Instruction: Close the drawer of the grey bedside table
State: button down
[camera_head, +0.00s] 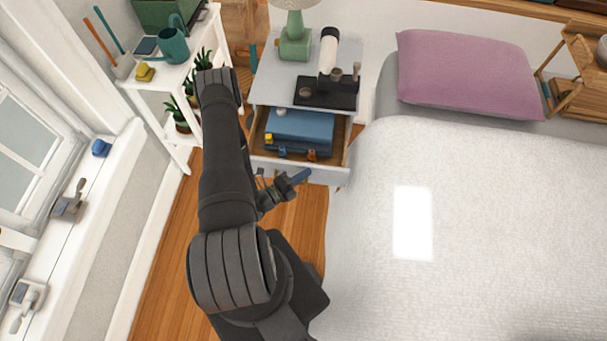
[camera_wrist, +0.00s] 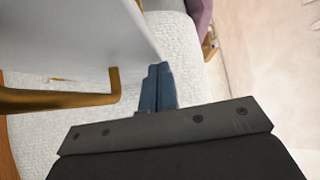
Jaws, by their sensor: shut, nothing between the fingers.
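The grey bedside table (camera_head: 262,88) stands between the white shelf and the bed. Its drawer (camera_head: 323,174) is pulled out toward me, with a blue box or book (camera_head: 303,128) and several small items inside. My gripper (camera_head: 301,176) is shut and empty, with blue fingers, and sits at the drawer's front face in the head view. Whether it touches the front cannot be told.
A green lamp (camera_head: 295,45) and a dark tray (camera_head: 325,95) with a white cylinder are on the tabletop. The bed (camera_head: 480,200) is close on the right. A white shelf (camera_head: 150,88) with plants is on the left. Wooden floor (camera_head: 168,240) is open below.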

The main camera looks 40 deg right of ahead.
aim_at(311, 131)
jog(key=shift+w, duration=0.1)
jog(key=w+d, duration=1.4)
dwell(0.5)
